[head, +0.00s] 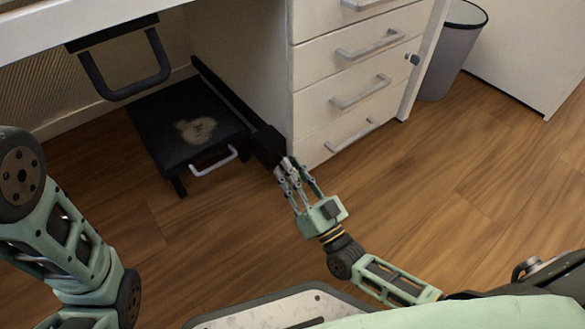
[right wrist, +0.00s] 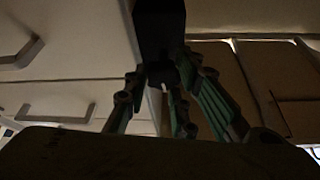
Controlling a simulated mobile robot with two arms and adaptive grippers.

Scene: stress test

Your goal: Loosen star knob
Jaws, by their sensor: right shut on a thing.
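My right gripper (head: 284,167) reaches forward to a black block (head: 267,145) at the near end of a black bar, beside the white drawer unit. In the right wrist view its green fingers (right wrist: 168,90) close around a small dark part under the black block (right wrist: 160,30). This part appears to be the star knob (right wrist: 161,72). Its shape is dark and mostly hidden by the fingers, so I cannot make out its lobes or how far it is turned. My left arm is at the left edge; its gripper is out of view.
A black stand with a worn top (head: 190,122) and a white handle (head: 214,162) sits under the desk (head: 60,30). A black loop handle (head: 128,88) hangs from the desk's underside. The drawer unit (head: 308,120) is close to my right gripper. A grey bin (head: 450,50) stands behind; the floor at right is clear.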

